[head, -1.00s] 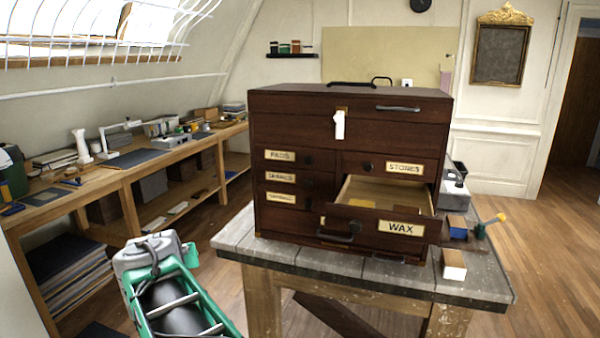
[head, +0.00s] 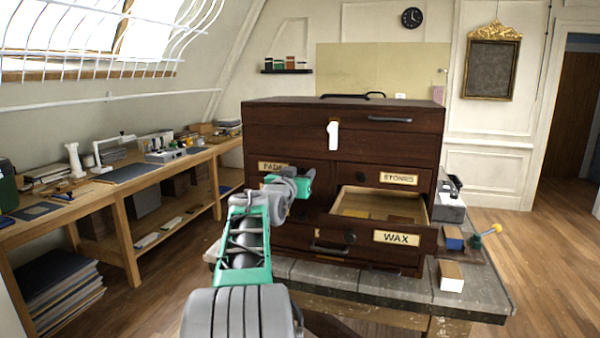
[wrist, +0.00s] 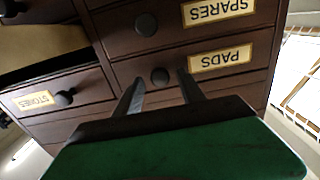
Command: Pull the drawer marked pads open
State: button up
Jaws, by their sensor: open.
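The dark wooden cabinet (head: 290,130) stands on a grey-topped bench. Its pads drawer is shut; the label (head: 270,166) shows at the upper left of the drawers, partly hidden by my arm. In the wrist view, which is upside down, the pads drawer (wrist: 126,70) shows its label and a round black knob (wrist: 160,76). My gripper (wrist: 160,80) is open, its two fingers pointing at the drawer front on either side of the knob in the picture. Whether the fingers touch the front or reach past the knob, I cannot tell. In the head view my gripper (head: 303,184) is before the left drawers.
The wax drawer (head: 397,238) stands open at the lower right of the cabinet. The stones drawer (head: 398,179) is shut beside the pads drawer. The spares drawer (wrist: 200,18) is adjacent. A small block (head: 451,276) lies on the bench (head: 400,292) at right.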

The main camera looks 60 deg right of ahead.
grip_shut()
dwell(0.5)
dwell(0.9)
